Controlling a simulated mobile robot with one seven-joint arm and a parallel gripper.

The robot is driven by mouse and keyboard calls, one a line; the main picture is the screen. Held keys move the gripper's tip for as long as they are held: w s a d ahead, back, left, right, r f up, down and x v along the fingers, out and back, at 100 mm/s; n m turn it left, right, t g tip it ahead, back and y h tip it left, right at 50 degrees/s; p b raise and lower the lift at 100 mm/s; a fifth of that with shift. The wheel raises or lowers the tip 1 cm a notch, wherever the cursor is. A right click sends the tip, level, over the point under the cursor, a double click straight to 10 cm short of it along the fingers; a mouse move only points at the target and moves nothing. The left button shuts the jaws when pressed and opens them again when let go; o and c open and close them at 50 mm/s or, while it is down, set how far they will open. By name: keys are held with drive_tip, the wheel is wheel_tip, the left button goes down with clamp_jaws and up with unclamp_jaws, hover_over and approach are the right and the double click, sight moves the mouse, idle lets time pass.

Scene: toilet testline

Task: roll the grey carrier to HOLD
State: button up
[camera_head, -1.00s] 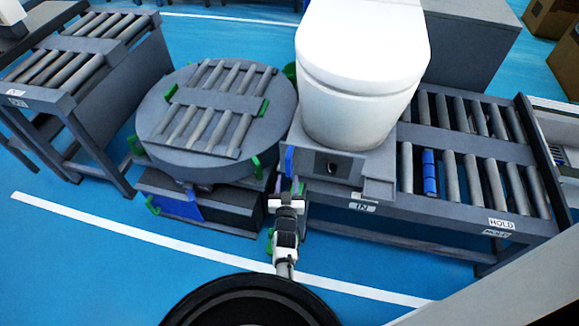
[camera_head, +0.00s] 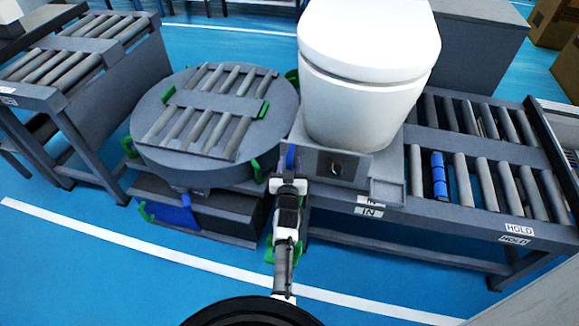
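The grey carrier (camera_head: 388,185) is a flat tray with a dark front plate. It sits at the left end of the roller conveyor, by the IN label (camera_head: 369,212), and bears a white toilet (camera_head: 365,60). The HOLD label (camera_head: 519,229) is on the conveyor's front rail further right. The rollers (camera_head: 480,185) between carrier and HOLD are bare, one of them blue (camera_head: 439,175). My gripper (camera_head: 288,182) is at the carrier's left front corner, by a small blue part. Its fingers are too small and hidden to read, and I cannot tell whether it touches the carrier.
A round grey turntable (camera_head: 165,157) with rollers and green tabs stands left of the carrier. Another roller conveyor (camera_head: 75,65) is at the far left. A grey box stands behind the conveyor, and cardboard boxes (camera_head: 555,35) are at the top right. The blue floor in front is open.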

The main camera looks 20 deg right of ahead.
clamp_jaws()
drive_tip(key=shift+d, duration=0.1)
idle(0.3)
